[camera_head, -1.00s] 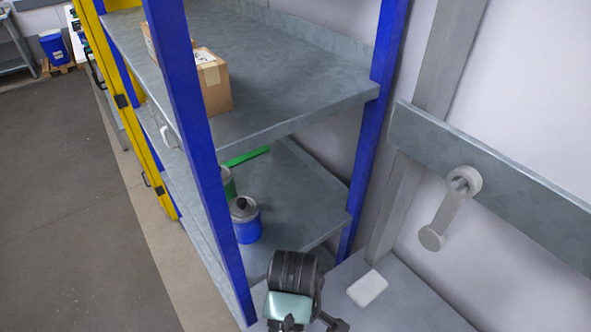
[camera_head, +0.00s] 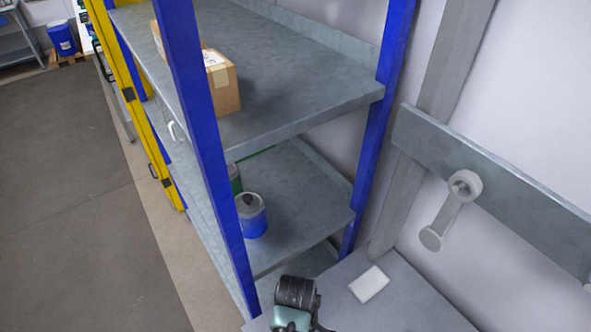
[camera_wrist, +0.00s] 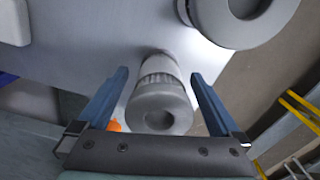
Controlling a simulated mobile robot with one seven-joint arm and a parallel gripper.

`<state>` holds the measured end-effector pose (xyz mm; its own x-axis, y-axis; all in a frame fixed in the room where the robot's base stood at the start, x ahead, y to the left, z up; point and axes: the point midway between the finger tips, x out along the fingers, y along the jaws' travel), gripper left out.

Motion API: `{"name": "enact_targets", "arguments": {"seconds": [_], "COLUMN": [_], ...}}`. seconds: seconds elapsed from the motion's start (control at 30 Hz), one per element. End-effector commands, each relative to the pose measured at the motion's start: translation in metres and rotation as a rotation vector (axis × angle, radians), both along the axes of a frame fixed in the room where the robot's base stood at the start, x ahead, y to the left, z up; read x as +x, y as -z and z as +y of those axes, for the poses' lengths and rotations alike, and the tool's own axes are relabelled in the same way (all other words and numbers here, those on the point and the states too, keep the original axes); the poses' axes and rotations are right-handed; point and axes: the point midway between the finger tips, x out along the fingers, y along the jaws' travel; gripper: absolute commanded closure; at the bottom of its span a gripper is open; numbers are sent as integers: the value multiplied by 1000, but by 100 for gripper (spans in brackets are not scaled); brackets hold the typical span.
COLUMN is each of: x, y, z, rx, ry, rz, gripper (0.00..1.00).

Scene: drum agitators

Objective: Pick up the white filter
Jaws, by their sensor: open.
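In the wrist view a pale grey-white cylinder (camera_wrist: 160,98) with a ribbed band and a round recess in its near end looks like the white filter. It stands on a light grey surface. My gripper (camera_wrist: 160,74) is open, with one blue finger on each side of the cylinder and a visible gap on both sides. In the head view my dark wrist (camera_head: 296,293) is at the bottom edge, and the cylinder and my fingers are hidden or out of frame there.
A white block (camera_head: 370,284) lies on the grey bench (camera_head: 410,300). A larger round pale part (camera_wrist: 238,18) is close behind the cylinder. A blue-posted shelf (camera_head: 205,150) with a box (camera_head: 223,82) and a blue can (camera_head: 251,215) stands left of the bench.

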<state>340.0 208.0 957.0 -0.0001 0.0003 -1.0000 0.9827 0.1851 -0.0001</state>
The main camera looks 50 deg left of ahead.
Motion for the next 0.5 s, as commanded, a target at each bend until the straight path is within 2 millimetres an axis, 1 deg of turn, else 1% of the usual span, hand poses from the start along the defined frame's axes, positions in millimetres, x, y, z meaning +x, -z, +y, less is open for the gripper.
{"name": "enact_targets", "arguments": {"seconds": [0.03, 0.07, 0.2, 0.47, 0.5], "x": [0, 0, 0, 0, 0], "y": [0, 0, 0, -1, -1], "z": [0, 0, 0, 0, 0], "rx": [0, 0, 0, 0, 0], "ry": [0, 0, 0, 0, 0], "rz": [0, 0, 0, 0, 0], "gripper": [0, 4, 29, 76, 83]}}
